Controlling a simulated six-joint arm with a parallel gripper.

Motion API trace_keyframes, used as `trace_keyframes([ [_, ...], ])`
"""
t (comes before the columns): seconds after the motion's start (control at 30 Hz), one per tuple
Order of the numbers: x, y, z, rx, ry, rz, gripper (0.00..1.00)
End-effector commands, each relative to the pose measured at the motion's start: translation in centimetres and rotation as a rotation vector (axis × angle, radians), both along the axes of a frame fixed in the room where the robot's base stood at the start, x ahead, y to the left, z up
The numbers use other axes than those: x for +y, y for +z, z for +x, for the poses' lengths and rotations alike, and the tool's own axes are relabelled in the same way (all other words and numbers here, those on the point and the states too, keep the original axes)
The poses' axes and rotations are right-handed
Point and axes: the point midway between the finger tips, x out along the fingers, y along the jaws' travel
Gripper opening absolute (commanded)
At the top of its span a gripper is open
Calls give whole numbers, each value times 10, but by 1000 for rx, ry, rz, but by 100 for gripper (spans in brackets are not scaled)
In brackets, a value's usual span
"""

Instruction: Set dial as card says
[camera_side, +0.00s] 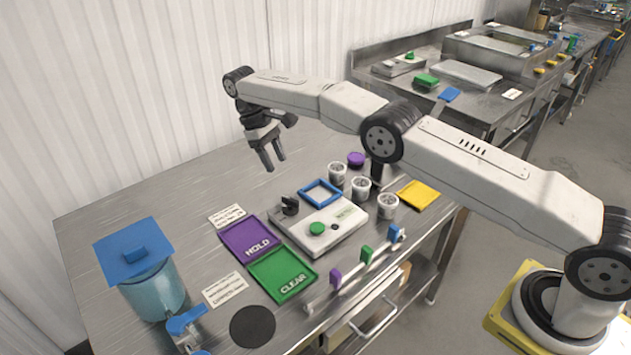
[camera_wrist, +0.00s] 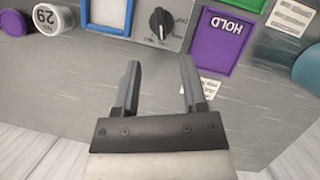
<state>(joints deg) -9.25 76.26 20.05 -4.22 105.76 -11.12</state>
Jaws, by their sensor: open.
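The dial (camera_side: 291,205) is a black knob on a light grey control box (camera_side: 345,222) near the table's middle. In the wrist view the dial (camera_wrist: 160,22) is upper centre, its white pointer line roughly upright; the markings around it are too small to read. White printed cards lie beside the purple HOLD tray, one at its far edge (camera_side: 227,216) and one left of the green tray (camera_side: 224,289). Their text is not legible. My gripper (camera_side: 274,164) is open and empty, pointing down above the table behind the box, apart from the dial.
The box carries a blue frame (camera_side: 321,187) and a green button (camera_side: 317,229). White cups (camera_side: 361,188) stand behind it. The purple HOLD tray (camera_side: 228,244) and green CLEAR tray (camera_side: 259,265) lie left. A blue-lidded container (camera_side: 155,290) stands far left. The table's back is clear.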

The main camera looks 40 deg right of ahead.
Motion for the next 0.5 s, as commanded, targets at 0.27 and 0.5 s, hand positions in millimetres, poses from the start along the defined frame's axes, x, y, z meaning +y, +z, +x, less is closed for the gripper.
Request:
trace_keyframes([
  [0.27,0,17,0,1,0,0,54],
  [0.5,0,18,0,1,0,0,54],
])
